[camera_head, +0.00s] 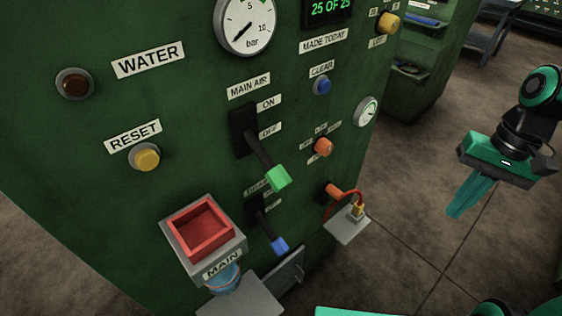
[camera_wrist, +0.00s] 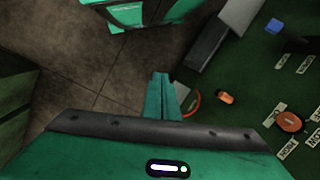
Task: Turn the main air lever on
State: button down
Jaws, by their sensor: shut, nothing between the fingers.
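The main air lever (camera_head: 277,177) has a green grip on a dark arm that comes out of a black slot plate under the MAIN AIR label. The lever points down and out, on the OFF side, below the ON label (camera_head: 269,103). My gripper (camera_head: 462,207) is to the right of the panel, apart from the lever, with its teal fingers together and nothing between them. The fingers also show in the wrist view (camera_wrist: 163,95), pointing away over the floor. The main air lever is not clearly seen in the wrist view.
A blue-tipped lever (camera_head: 279,245) sits just below the green one. A red box-shaped MAIN switch (camera_head: 203,230) juts out at lower left. An orange plug with a red cable (camera_head: 351,193) sticks out at right. Free space lies between my gripper and the panel.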

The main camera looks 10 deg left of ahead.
jog(key=w+a+f+n+g+y, duration=0.1)
jog(key=w+a, duration=0.1)
jog(key=a, duration=0.4)
jog(key=w+a+f+n+g+y, duration=0.1)
jog(key=w+a+f+y, duration=0.1)
jog(key=a, duration=0.3)
jog(key=n+g+y, duration=0.4)
jog(key=g+y, duration=0.3)
jog(key=y, duration=0.2)
send_near(278, 166)
jog(key=w+f, duration=0.3)
jog(key=shift+w+a, duration=0.2)
jog(key=shift+a, duration=0.15)
jog(key=shift+f, duration=0.1)
jog(key=x, duration=1)
jog(key=shift+s+d, duration=0.1)
jog(key=shift+s, duration=0.05)
